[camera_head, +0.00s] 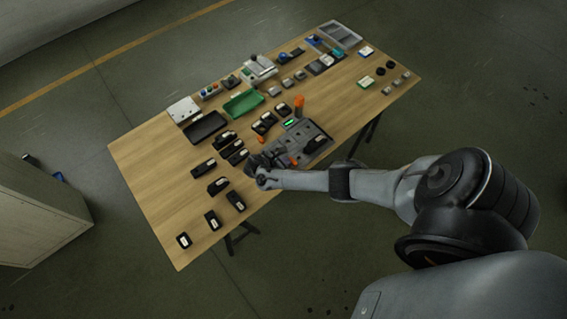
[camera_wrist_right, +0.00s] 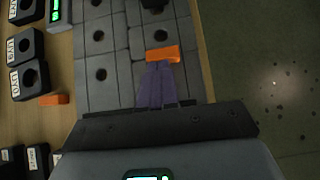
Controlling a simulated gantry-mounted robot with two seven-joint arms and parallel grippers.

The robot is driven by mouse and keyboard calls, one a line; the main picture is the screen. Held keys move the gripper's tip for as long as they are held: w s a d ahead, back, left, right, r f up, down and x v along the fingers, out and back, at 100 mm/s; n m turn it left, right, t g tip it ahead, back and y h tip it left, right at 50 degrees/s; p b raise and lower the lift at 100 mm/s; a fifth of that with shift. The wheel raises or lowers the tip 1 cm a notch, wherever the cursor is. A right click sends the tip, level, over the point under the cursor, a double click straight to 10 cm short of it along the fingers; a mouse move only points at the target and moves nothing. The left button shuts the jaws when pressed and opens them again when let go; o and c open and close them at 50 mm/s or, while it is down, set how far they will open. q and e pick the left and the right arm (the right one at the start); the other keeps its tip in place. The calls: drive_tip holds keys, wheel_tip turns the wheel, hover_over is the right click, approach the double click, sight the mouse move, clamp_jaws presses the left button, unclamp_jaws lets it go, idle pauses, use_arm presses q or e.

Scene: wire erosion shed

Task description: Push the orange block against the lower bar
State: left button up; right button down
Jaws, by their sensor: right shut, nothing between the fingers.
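An orange block (camera_wrist_right: 163,53) lies on a grey plate (camera_wrist_right: 101,58) with round holes, near the plate's right edge in the right wrist view. In the head view an orange patch (camera_head: 293,161) shows beside my right gripper (camera_head: 281,160). In the wrist view my right gripper (camera_wrist_right: 158,66) is shut and empty. Its fingertips are right at the near side of the block and seem to touch it. I cannot clearly pick out the lower bar. My left gripper is not in view.
A second small orange piece (camera_wrist_right: 54,99) lies on the wood left of the plate. Black labelled blocks (camera_wrist_right: 28,79) stand further left. An orange post (camera_head: 299,104) rises behind the plate. A green tray (camera_head: 243,104) lies farther back. The table's edge is close on the right.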

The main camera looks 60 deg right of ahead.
sight(306, 150)
drive_tip(key=s+d, duration=0.1)
drive_tip(key=d, duration=0.1)
drive_tip(key=s+d+p, duration=0.1)
drive_tip(key=d, duration=0.2)
drive_tip(key=s+d+p, duration=0.1)
drive_tip(key=d, duration=0.1)
drive_tip(key=shift+d+r, duration=0.1)
drive_tip(key=shift+d, duration=0.55)
drive_tip(key=shift+s, duration=0.1)
drive_tip(key=shift+a+p, duration=0.1)
drive_tip(key=shift+p, duration=0.2)
